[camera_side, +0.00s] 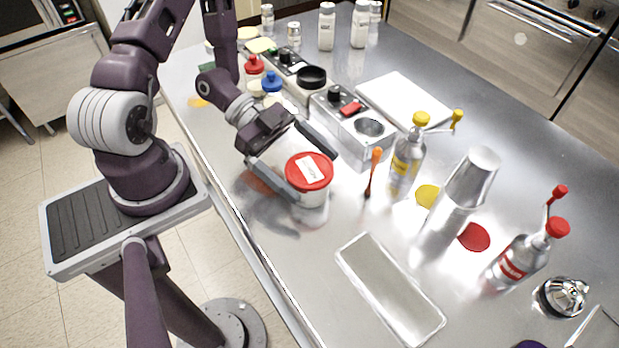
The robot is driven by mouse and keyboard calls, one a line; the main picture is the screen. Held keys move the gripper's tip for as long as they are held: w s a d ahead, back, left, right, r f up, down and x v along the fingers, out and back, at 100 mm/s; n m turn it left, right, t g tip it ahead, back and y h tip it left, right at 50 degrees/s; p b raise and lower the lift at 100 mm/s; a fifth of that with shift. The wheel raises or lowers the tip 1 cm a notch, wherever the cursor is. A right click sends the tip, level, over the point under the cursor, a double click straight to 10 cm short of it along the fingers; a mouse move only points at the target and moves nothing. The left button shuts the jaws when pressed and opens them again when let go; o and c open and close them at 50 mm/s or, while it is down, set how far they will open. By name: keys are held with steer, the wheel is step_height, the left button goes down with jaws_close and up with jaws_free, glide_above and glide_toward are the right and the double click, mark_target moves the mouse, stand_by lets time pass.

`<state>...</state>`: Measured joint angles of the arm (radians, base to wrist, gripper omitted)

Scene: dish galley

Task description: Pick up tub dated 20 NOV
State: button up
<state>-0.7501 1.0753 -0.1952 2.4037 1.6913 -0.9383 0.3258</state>
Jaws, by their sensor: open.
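A white tub (311,199) with a red lid stands on the steel counter near its front edge. A white label with dark writing lies across the lid; the date is too small to read. My gripper (304,173) is open, with one finger at the tub's left side and the other behind it on the upper right. The fingers are around the tub at about lid height; I cannot tell whether either touches it. I see no other tub with a date label.
An orange-handled brush (372,172) stands just right of the tub. A yellow-topped bottle (407,158), a steel cup stack (470,180) and a red-topped bottle (520,258) are farther right. A shallow metal tray (390,289) lies in front.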

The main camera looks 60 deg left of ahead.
mark_target(328, 187)
steer(key=x, duration=0.3)
steer(key=shift+w+d+f, duration=0.15)
steer(key=shift+d+f, duration=0.05)
steer(key=c, duration=1.6)
